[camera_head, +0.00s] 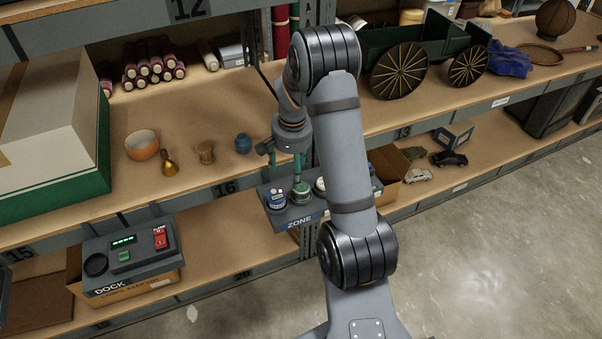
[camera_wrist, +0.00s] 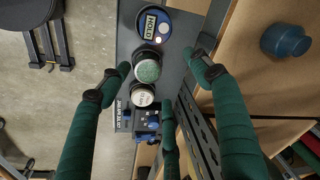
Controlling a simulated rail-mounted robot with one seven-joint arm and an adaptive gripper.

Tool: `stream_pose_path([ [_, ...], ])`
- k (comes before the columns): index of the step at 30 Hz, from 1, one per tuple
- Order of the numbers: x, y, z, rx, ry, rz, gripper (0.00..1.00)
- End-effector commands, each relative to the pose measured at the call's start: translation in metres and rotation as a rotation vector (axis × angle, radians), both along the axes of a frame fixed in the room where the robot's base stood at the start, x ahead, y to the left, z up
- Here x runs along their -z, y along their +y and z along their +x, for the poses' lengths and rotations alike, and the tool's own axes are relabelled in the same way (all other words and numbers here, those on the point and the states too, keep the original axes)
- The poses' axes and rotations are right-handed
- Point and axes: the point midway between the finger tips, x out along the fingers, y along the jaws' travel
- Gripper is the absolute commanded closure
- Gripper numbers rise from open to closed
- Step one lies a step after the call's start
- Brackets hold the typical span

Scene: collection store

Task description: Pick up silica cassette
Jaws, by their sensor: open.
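A round canister with a green speckled top (camera_wrist: 147,71) sits in a row on the grey ZONE shelf (camera_head: 297,224); it looks like the silica cassette, though I cannot read its label. It also shows in the head view (camera_head: 301,195), just below my gripper (camera_head: 296,170). My gripper (camera_wrist: 149,78) is open and points down, with green fingers spread around the canister in the wrist view. No finger clearly touches it. A round white-topped canister (camera_wrist: 142,95) stands close beside it. A blue round unit marked HOLD (camera_wrist: 153,26) is on its other side.
A blue device (camera_wrist: 147,121) is at the far end of the row. A blue jar (camera_head: 243,143), brass bell (camera_head: 170,167), small cup (camera_head: 206,153) and orange bowl (camera_head: 142,145) stand on the shelf to the left. The DOCK unit (camera_head: 130,255) is lower left.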

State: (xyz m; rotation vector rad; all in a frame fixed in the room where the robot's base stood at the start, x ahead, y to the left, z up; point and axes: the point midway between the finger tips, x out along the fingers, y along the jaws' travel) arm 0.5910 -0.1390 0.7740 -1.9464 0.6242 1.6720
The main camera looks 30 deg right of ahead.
Motion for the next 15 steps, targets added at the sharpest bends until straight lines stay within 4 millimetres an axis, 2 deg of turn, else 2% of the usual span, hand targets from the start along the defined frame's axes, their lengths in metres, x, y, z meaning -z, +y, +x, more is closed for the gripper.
stream_pose_path([
  [1, -0.005, -0.021, 0.004, 0.148, 0.014, 0.012, 0.37],
  [4, -0.003, -0.034, 0.005, 0.375, 0.039, 0.038, 0.37],
  [9, -0.007, -0.035, -0.003, 0.679, 0.084, 0.068, 0.37],
  [15, -0.005, -0.03, -0.014, 0.911, 0.121, 0.086, 0.37],
])
